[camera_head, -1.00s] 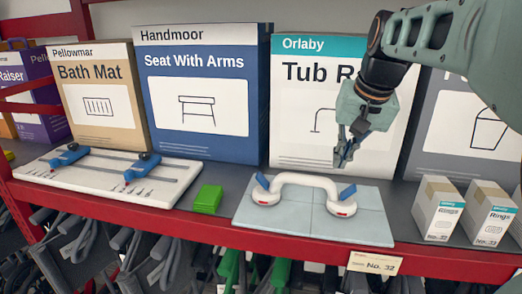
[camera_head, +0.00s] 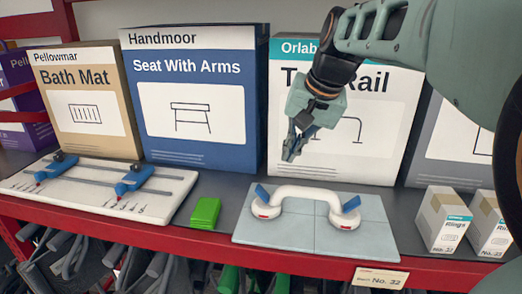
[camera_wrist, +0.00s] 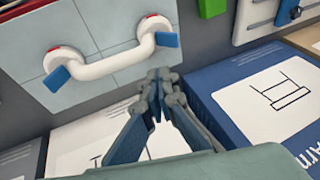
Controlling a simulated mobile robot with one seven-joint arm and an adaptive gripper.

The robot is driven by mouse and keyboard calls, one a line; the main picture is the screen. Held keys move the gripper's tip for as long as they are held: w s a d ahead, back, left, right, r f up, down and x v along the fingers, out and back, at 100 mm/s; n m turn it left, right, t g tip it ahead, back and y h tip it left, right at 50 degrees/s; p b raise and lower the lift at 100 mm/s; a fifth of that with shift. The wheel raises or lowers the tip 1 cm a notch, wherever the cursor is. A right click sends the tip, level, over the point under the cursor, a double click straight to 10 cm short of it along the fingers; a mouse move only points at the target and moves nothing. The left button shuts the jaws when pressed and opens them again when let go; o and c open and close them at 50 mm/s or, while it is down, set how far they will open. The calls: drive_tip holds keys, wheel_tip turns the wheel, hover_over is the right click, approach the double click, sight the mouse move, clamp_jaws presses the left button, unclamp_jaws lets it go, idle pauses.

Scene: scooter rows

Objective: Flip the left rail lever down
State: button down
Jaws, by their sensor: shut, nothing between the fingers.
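A white rail (camera_head: 305,194) with a suction cup at each end sits on a pale grey tiled panel (camera_head: 300,237) on the shelf. Its left blue lever (camera_head: 263,193) and its right blue lever (camera_head: 348,191) both stick up from the cups. In the wrist view the rail (camera_wrist: 112,66) shows upside down, with one blue lever (camera_wrist: 167,40) at the right and the other (camera_wrist: 56,79) at the left. My gripper (camera_head: 290,157) is shut and empty. It hangs above and behind the rail, in front of the Tub Rail box, apart from both levers.
Tall boxes stand behind: Bath Mat (camera_head: 86,100), Seat With Arms (camera_head: 195,100) and Tub Rail (camera_head: 385,130). A green block (camera_head: 205,212) and a white board with blue clamps (camera_head: 75,195) lie left. Small Rings boxes (camera_head: 443,220) stand right.

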approach(262, 190)
drive_tip(key=f, duration=0.1)
drive_tip(key=w+d+f, duration=0.1)
drive_tip(key=shift+w+d+f, duration=0.3)
drive_tip(key=shift+d+f, duration=0.1)
drive_tip(key=shift+w+a+f+p, duration=0.2)
drive_tip(key=shift+a+f+p, duration=0.1)
drive_tip(key=shift+a+f, duration=0.45)
drive_tip(key=shift+w+a+f+p, duration=0.25)
drive_tip(key=shift+a+f, duration=0.45)
drive_tip(key=shift+a, duration=0.1)
drive_tip(key=shift+a+h, duration=0.15)
drive_tip(key=shift+h, duration=0.15)
